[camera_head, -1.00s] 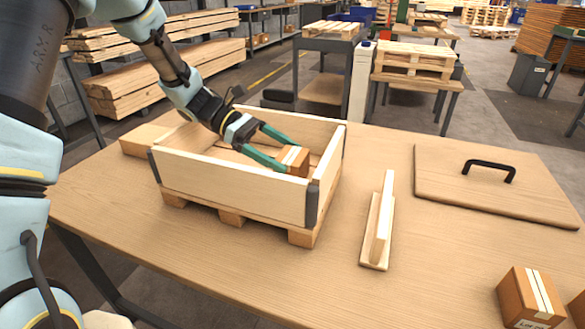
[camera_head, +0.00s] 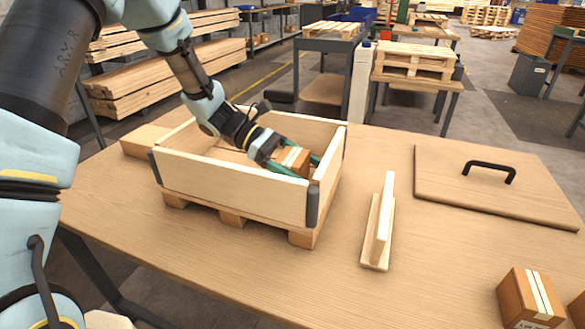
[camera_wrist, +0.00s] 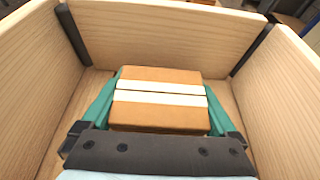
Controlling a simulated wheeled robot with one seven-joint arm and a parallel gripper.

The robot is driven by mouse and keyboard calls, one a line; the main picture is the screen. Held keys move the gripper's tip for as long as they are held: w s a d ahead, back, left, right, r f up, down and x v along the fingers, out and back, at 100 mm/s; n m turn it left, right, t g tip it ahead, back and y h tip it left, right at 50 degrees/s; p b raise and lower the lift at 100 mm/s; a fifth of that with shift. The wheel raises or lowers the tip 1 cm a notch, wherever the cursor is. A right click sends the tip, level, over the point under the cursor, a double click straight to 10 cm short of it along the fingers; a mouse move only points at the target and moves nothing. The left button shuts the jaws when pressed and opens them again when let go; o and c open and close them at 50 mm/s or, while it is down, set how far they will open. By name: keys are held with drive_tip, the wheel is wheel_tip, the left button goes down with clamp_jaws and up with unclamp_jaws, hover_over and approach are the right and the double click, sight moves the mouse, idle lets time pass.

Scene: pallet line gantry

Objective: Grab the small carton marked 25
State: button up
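A small brown carton (camera_head: 293,160) with pale tape stripes sits inside the wooden crate (camera_head: 230,192), near its right end. No number is readable on it. In the wrist view the carton (camera_wrist: 160,75) lies squarely between my green fingers, its two pale stripes running across. My gripper (camera_head: 297,165) reaches down into the crate from the left, one finger on each side of the carton. The fingers stand wide apart, close along the carton's sides; firm contact cannot be made out. The carton's underside is hidden.
The crate walls (camera_wrist: 170,22) rise close around my gripper. A wooden piece (camera_head: 380,225) lies right of the crate. A lid with a black handle (camera_head: 490,185) lies at the right. Another taped carton (camera_head: 532,297) stands at the front right, with part of one more beside it.

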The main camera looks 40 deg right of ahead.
drive_tip(key=c, duration=0.9)
